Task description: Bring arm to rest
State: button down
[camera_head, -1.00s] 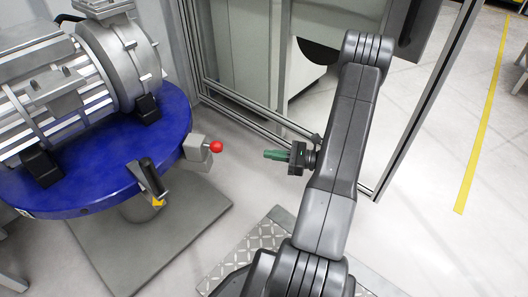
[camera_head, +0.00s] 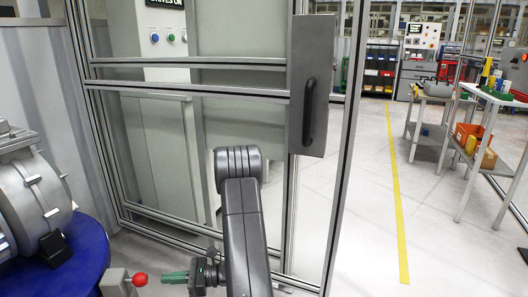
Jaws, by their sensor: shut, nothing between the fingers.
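My arm (camera_head: 245,235) stands folded in the lower middle of the head view, its dark grey upper joint bent at the top. My gripper (camera_head: 174,277), with green fingers, points left from the arm near the bottom edge. It is shut and holds nothing. It is to the right of a red ball knob (camera_head: 140,279) on a grey block, with a small gap between them in the picture. The lower part of my arm is cut off by the bottom edge.
A metal-framed glass enclosure with a handled door panel (camera_head: 314,85) stands behind my arm. The blue round table (camera_head: 75,262) with a grey motor (camera_head: 35,200) is at left. A yellow floor line (camera_head: 396,190) and carts (camera_head: 478,150) are at right, with open floor between.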

jog(key=shift+s+a, duration=0.1)
jog(key=shift+a, duration=0.6)
jog(key=shift+d, duration=0.1)
jog(key=shift+d, duration=0.1)
